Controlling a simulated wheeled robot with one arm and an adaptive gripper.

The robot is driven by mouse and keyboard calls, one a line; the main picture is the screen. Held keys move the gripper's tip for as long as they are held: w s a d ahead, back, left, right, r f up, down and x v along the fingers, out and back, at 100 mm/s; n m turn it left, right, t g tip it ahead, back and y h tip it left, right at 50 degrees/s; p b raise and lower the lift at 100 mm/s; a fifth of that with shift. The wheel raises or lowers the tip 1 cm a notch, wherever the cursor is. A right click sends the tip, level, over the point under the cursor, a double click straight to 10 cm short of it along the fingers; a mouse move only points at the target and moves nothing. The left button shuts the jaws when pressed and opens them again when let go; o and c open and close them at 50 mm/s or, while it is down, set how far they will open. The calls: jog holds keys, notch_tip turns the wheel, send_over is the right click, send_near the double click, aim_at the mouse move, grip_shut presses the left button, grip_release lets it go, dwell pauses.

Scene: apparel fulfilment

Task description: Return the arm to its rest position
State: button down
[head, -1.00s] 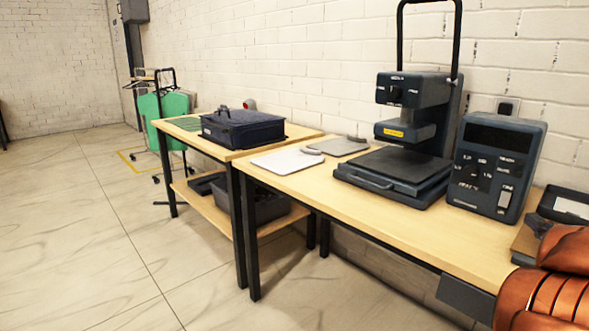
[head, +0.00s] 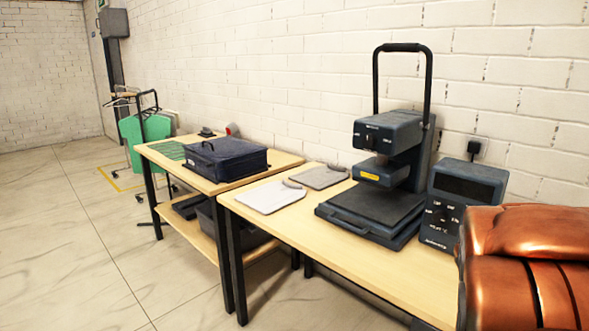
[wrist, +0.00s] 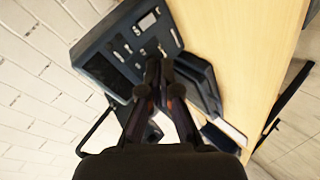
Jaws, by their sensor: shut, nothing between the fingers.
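My gripper (wrist: 164,78) shows in the wrist view with its two dark fingers close together and nothing between them. In the head view my copper-coloured arm (head: 530,275) fills the lower right corner and hides part of the table's right end. The gripper itself does not show in the head view.
The heat press (head: 375,205) and control box (head: 462,200) stand on the near table (head: 290,232). Two flat pads (head: 270,197) lie left of them. A dark case (head: 226,158) sits on the farther table. The floor (head: 60,250) at left is clear.

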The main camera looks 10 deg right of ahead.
jog(key=s+a+r+m+g+y+p, duration=0.1)
jog(key=s+a+g+y+p, duration=0.3)
jog(key=s+a, duration=0.8)
jog(key=s+a+r+m+g+y+p, duration=0.1)
jog(key=s+a+g+y+p, duration=0.3)
jog(key=s+a, duration=0.8)
jog(key=a+g+p, duration=0.2)
jog(key=a+p, duration=0.2)
jog(key=a, duration=0.4)
jog(key=shift+s+m, duration=0.15)
jog(key=shift+m, duration=0.25)
